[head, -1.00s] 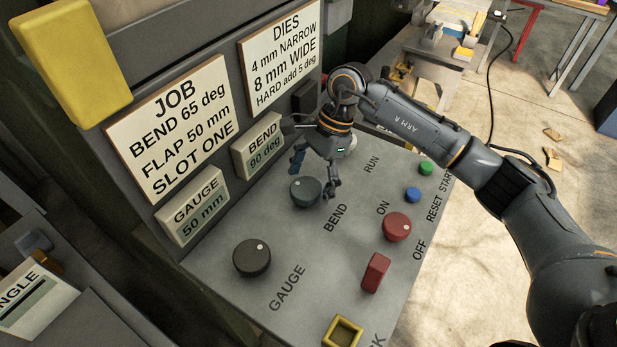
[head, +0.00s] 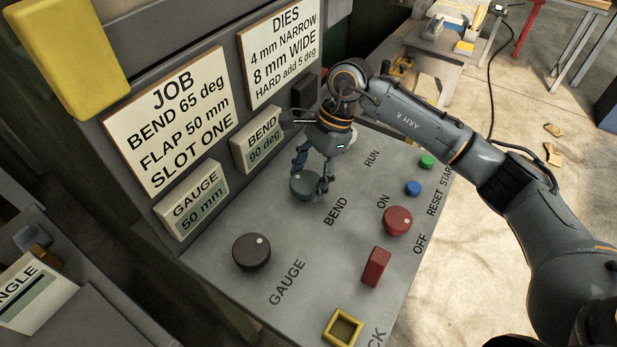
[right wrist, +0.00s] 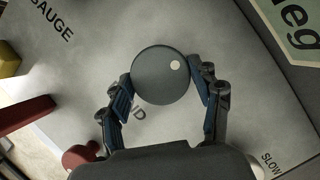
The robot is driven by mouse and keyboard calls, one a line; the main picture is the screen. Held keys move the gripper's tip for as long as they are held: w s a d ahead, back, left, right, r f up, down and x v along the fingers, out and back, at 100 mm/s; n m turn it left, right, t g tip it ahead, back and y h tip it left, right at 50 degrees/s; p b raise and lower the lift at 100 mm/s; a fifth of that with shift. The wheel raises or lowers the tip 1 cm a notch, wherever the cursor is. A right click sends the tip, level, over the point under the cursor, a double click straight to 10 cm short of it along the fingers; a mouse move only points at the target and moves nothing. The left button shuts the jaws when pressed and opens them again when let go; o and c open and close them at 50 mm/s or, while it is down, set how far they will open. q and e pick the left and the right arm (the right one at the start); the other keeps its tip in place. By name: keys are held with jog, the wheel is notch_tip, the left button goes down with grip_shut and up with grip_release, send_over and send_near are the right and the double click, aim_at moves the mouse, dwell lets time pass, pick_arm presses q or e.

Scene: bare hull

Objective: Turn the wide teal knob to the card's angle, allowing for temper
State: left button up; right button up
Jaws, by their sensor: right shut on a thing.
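The wide teal knob (head: 304,185) sits on the sloping panel by the word BEND. In the right wrist view the knob (right wrist: 160,75) shows a pale dot near its right edge. My right gripper (head: 313,183) is lowered over it, with one finger on each side, shut on the knob. The job card (head: 167,118) reads BEND 65 deg, FLAP 50 mm, SLOT ONE. The dies card (head: 280,50) reads 4 mm NARROW, 8 mm WIDE, HARD add 5 deg. The BEND display (head: 263,141) reads 90 deg. My left gripper is not in view.
A dark GAUGE knob (head: 251,252) stands left of the teal knob, and the GAUGE display (head: 193,205) reads 50 mm. A red knob (head: 397,221), a red block (head: 376,267), a blue button (head: 413,188) and a green button (head: 426,162) lie to the right. A yellow square frame (head: 343,327) is at the front.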

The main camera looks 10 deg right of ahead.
jog(key=m+t+b, duration=0.1)
jog(key=m+b, duration=0.1)
jog(key=b, duration=0.1)
jog(key=m+t+b, duration=0.1)
jog(key=m+b, duration=0.4)
jog(key=shift+s+f+t+b, duration=0.2)
jog(key=shift+f+t+b, duration=0.1)
jog(key=shift+t, duration=0.1)
jog(key=shift+s+r+m+t+h+b, duration=0.1)
jog(key=shift+m+t+h+b, duration=0.15)
jog(key=shift+m+b, duration=0.75)
jog(key=shift+r+m+t+h+b, duration=0.15)
jog(key=shift+m+t+b, duration=0.2)
jog(key=shift+m+b, duration=0.6)
jog(key=shift+m, duration=0.25)
jog(key=o, duration=1.1)
